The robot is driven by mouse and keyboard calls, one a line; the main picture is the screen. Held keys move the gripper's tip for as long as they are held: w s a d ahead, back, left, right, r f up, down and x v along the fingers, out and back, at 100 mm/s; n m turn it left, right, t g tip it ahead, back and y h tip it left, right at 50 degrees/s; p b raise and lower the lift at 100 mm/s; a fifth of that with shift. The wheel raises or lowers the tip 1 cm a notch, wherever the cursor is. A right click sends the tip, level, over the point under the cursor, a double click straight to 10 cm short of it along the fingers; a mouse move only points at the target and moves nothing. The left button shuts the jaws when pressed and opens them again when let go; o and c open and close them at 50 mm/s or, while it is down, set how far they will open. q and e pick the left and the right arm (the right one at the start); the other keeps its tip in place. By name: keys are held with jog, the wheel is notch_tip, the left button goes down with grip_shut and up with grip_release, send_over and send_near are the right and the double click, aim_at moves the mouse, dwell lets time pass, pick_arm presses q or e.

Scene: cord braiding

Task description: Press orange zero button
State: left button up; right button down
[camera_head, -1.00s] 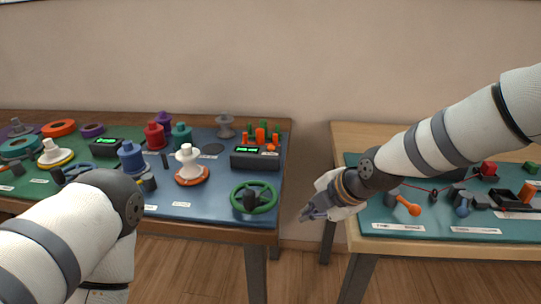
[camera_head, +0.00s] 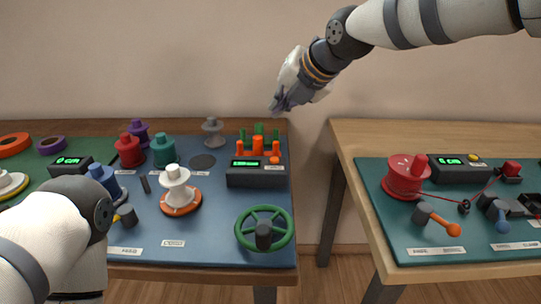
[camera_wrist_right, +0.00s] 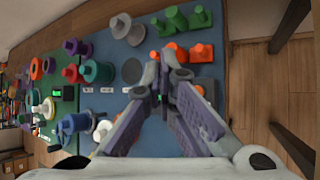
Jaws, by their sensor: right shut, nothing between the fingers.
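A dark counter box (camera_head: 257,174) with a green-lit display stands near the right edge of the blue mat. A small orange button (camera_head: 275,160) sits on its top right side. My right gripper (camera_head: 278,110) is shut and empty, high above and behind the box near the wall, apart from it. In the right wrist view its fingers (camera_wrist_right: 165,65) point over the blue mat and partly hide the box. My left arm shows at the lower left of the head view; its gripper is out of view.
Orange and green pegs (camera_head: 258,143) stand just behind the box. A green handwheel (camera_head: 264,229) and a white spool (camera_head: 177,186) are in front. The right table (camera_head: 350,175) holds a red spool (camera_head: 405,177) and another counter with a yellow button (camera_head: 473,158). A gap separates the tables.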

jog(key=shift+s, duration=0.1)
jog(key=b, duration=0.1)
send_over(278, 158)
notch_tip(278, 158, down, 7)
jog(key=shift+f, duration=0.15)
pick_arm(q)
jog(key=shift+s+f+g, duration=0.3)
jog(key=shift+s+f, duration=0.55)
jog(key=shift+f, duration=0.05)
pick_arm(e)
jog(key=shift+f, duration=0.8)
jog(key=shift+f, duration=0.4)
pick_arm(q)
jog(key=shift+f+b, duration=0.1)
jog(key=shift+b, duration=0.2)
pick_arm(e)
jog(key=shift+f, duration=0.45)
jog(key=shift+r, duration=0.1)
pick_arm(q)
jog(key=shift+w+r, duration=0.15)
jog(key=shift+r, duration=0.1)
pick_arm(e)
jog(key=shift+r, duration=0.75)
jog(key=shift+r, duration=0.1)
